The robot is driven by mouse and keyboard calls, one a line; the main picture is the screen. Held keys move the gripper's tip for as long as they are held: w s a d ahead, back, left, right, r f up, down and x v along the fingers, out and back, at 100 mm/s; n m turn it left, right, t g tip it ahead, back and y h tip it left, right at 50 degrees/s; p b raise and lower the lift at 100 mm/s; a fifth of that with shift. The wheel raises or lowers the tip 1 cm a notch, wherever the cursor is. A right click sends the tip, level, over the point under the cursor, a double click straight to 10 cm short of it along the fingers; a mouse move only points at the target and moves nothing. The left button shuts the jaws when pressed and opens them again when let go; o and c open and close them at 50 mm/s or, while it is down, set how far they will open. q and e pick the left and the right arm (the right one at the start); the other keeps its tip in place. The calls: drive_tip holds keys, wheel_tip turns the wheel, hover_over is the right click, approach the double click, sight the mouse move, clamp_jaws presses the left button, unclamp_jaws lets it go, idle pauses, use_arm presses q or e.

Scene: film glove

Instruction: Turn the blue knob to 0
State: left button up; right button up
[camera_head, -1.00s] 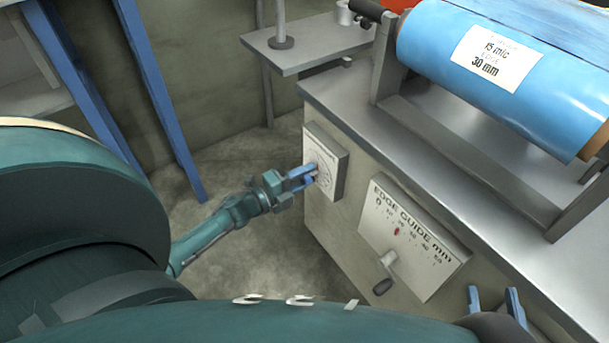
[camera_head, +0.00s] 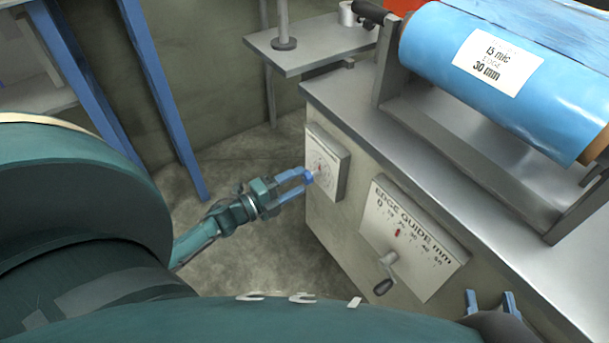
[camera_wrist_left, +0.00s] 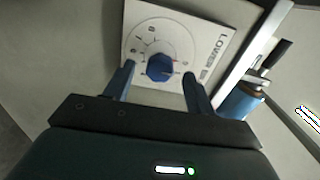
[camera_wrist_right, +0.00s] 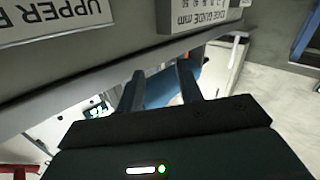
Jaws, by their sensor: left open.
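The blue knob (camera_wrist_left: 160,68) sits at the centre of a round dial on a white plate (camera_wrist_left: 205,35) whose partly cut-off label starts "LOWER". Its pointer and the dial marks are too small to read. In the head view the dial plate (camera_head: 329,157) is on the machine's side, at its left end. My left gripper (camera_head: 306,181) is open in front of it. In the left wrist view its fingers (camera_wrist_left: 158,85) stand apart on either side of the knob, with gaps to it. My right gripper (camera_head: 492,300) is open and empty at the lower right, low by the machine.
An edge guide plate (camera_head: 412,232) with a crank (camera_head: 385,286) protrudes right of the dial. A blue film roll (camera_head: 440,40) lies above on the machine top (camera_head: 350,100). Blue posts (camera_head: 165,100) stand at left. Floor (camera_head: 270,255) shows around my left arm.

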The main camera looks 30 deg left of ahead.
use_arm(q)
drive_tip(key=p+v, duration=0.1)
drive_tip(key=v, duration=0.8)
use_arm(e)
drive_tip(key=shift+s+d+m+g+h, duration=0.1)
drive_tip(key=shift+d+m+g+h, duration=0.15)
drive_tip(key=shift+m+g+h, duration=0.2)
use_arm(q)
drive_tip(key=shift+s+a, duration=0.1)
